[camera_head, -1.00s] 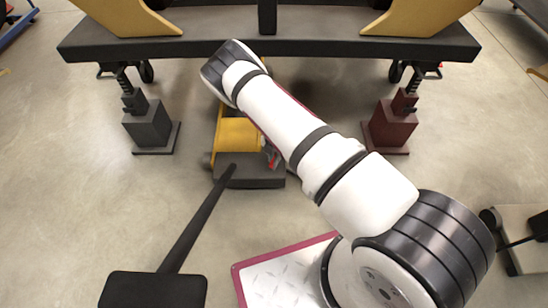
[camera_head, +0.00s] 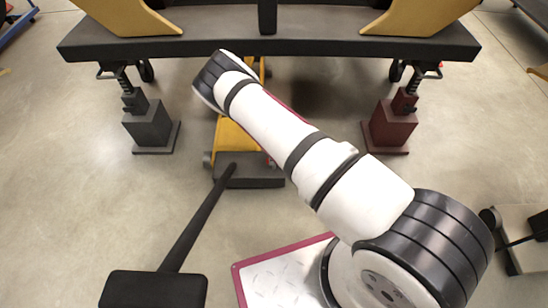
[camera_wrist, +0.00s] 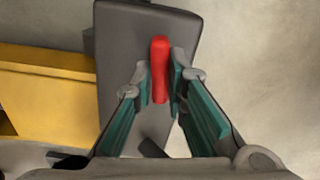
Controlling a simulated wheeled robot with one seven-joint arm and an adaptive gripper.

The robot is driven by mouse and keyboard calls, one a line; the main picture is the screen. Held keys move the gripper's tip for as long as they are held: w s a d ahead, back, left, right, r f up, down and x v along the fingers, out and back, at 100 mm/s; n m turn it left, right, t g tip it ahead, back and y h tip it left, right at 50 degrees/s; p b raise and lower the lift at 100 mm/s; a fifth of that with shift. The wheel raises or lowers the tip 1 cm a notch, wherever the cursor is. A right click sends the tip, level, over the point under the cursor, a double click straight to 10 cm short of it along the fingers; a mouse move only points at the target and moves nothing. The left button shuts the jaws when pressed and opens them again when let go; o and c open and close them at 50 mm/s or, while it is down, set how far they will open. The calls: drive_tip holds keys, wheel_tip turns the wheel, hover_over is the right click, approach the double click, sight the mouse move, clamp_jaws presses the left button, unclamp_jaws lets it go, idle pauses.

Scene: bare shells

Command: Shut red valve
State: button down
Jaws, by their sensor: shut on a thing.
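The red valve (camera_wrist: 160,62) shows in the wrist view as an upright red bar against a dark grey block (camera_wrist: 118,35). My gripper (camera_wrist: 160,80) has its two fingers on either side of the red bar and is shut on it. In the head view the yellow jack body (camera_head: 236,138) with its dark front block (camera_head: 258,176) stands on the floor under a dark beam. My arm covers part of it, and my gripper is hidden there. The red valve is at most a sliver beside my arm in that view.
A long black handle (camera_head: 200,218) slants from the jack toward the lower left. The dark beam (camera_head: 330,47) spans above. A grey stand (camera_head: 152,128) and a dark red stand (camera_head: 391,128) flank the jack. Bare floor lies to both sides.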

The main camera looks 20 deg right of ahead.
drive_tip(key=shift+m, duration=1.2)
drive_tip(key=c, duration=1.6)
unclamp_jaws()
drive_tip(key=shift+r, duration=0.1)
wheel_tip(320, 180, up, 12)
